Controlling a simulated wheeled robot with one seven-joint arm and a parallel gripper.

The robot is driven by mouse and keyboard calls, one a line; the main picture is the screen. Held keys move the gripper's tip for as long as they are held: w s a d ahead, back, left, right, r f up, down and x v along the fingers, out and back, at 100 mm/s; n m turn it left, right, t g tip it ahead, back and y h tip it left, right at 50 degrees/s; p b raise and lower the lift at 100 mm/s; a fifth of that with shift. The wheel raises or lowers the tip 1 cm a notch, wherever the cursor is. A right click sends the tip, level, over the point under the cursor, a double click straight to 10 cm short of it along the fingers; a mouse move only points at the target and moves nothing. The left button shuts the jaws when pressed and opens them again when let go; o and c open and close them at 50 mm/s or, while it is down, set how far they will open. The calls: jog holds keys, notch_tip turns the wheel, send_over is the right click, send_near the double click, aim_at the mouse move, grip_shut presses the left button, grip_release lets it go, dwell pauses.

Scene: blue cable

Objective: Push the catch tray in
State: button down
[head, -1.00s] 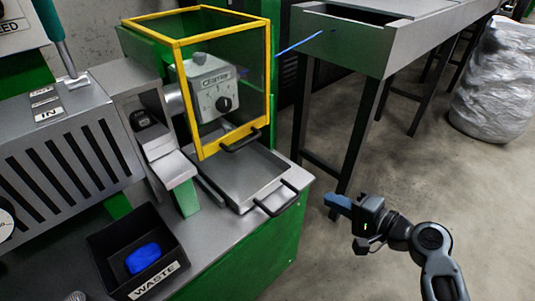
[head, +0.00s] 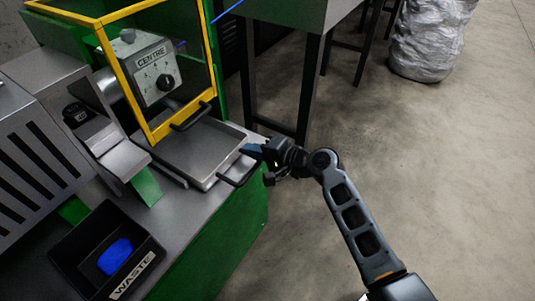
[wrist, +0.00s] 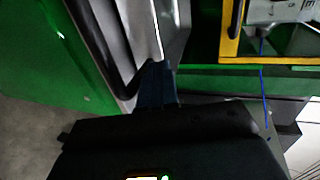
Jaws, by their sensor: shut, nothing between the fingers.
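The catch tray (head: 192,152) is a shallow grey metal tray under the yellow-framed guard. It sticks out toward the edge of the green machine, with a black handle (head: 239,178) on its front. My gripper (head: 251,151) is shut and empty, with its blue fingers at the tray's front right corner, just above the handle. In the wrist view the fingertips (wrist: 155,80) are close to the tray's grey wall (wrist: 143,28) and beside the black handle (wrist: 112,55). I cannot tell whether they touch. My gripper body hides part of the wrist view.
The yellow-framed guard (head: 151,137) with its own black handle stands over the tray's back. A black WASTE bin (head: 68,258) holding a blue piece (head: 114,256) sits at lower left. A grey bench (head: 290,12) stands behind.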

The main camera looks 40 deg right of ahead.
jog(key=shift+w+a, duration=0.2)
jog(key=shift+w, duration=0.5)
jog(key=shift+w, duration=0.1)
jog(key=b, duration=0.2)
send_over(222, 146)
jog(key=shift+s+d, duration=0.1)
jog(key=shift+s, duration=0.1)
jog(key=shift+w+r, duration=0.1)
jog(key=shift+w, duration=0.15)
